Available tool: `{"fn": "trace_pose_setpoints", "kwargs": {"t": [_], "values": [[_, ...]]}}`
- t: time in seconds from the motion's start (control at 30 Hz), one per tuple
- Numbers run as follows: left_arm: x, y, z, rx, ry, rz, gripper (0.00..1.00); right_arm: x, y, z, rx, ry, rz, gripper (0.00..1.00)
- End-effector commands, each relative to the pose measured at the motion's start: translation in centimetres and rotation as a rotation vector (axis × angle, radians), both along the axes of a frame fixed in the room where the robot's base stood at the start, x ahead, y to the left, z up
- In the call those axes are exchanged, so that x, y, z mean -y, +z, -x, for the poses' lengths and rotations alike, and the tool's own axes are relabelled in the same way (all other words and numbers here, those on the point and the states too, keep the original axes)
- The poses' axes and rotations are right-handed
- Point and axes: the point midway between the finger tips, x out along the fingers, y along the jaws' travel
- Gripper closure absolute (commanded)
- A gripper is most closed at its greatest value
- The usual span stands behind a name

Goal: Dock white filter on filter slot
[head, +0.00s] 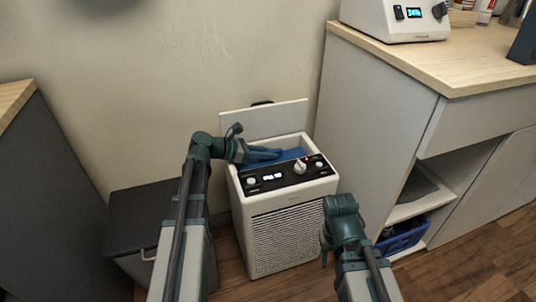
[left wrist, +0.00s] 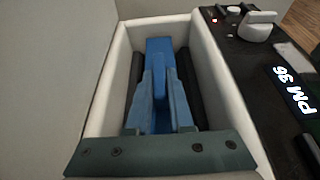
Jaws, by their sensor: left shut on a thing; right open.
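The white appliance (head: 292,240) stands on the floor against the wall, with its top compartment open; the compartment's pale rim (left wrist: 112,75) surrounds the fingers in the left wrist view. My left gripper (head: 264,154) reaches into this compartment from the left. In the left wrist view its blue fingers (left wrist: 160,105) are closed on a blue piece (left wrist: 159,52) standing between dark strips in the compartment. I cannot make out a separate white filter, and the slot below is hidden. My right gripper (head: 325,248) hangs open and empty, at the front right of the appliance.
A raised white lid (head: 264,120) stands behind the compartment. A control panel with knobs (head: 288,175) lies along its front. A dark box (head: 150,215) is at left, a white cabinet (head: 368,120) at right. A blue crate (head: 405,238) sits on the low shelf.

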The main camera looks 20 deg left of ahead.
Motion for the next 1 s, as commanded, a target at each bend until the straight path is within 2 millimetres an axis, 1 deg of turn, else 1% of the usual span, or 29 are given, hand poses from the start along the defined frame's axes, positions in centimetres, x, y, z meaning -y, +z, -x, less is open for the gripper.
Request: {"fn": "trace_pose_setpoints", "kwargs": {"t": [0.03, 0.2, 0.3, 0.33, 0.47, 0.5, 0.77, 0.87, 0.97, 1.0], "values": [[0.0, -0.4, 0.1, -0.002, -0.001, -0.004, 1.0, 0.0, -0.4, 0.0, 0.0, 0.0, 0.0, 0.5], [0.1, -1.1, 0.2, -0.004, -0.004, -0.008, 1.0, 0.0, -0.9, 0.0, 0.001, 0.0, 0.0, 0.5], [0.1, -1.0, 0.2, -0.004, -0.005, -0.008, 1.0, 0.0, -0.8, 0.0, 0.001, 0.0, 0.0, 0.5], [0.1, -1.1, 0.2, -0.004, -0.005, -0.01, 0.75, 0.0, -0.9, 0.0, 0.001, 0.0, 0.0, 0.5], [0.2, -1.1, 0.3, -0.004, -0.007, -0.01, 0.52, 0.0, -0.9, 0.0, 0.001, 0.0, 0.0, 0.5], [0.2, -1.2, 0.3, -0.004, -0.007, -0.01, 0.5, 0.0, -1.0, 0.0, 0.001, 0.0, 0.0, 0.5], [0.3, -1.2, 0.5, -0.005, -0.011, -0.01, 0.5, 0.0, -1.0, 0.0, 0.0, 0.0, 0.0, 0.5], [0.4, -0.6, 0.5, -0.005, -0.011, -0.01, 0.5, 0.0, -0.3, 0.0, 0.0, 0.0, 0.0, 0.5], [0.3, 0.7, 0.5, -0.005, -0.01, -0.01, 0.5, 0.0, 0.9, 0.0, 0.0, 0.0, 0.0, 0.5], [-0.6, 0.8, 1.1, -0.005, -0.006, -0.01, 0.5, 0.0, 1.0, 0.0, -0.001, 0.0, 0.0, 0.5]]}}
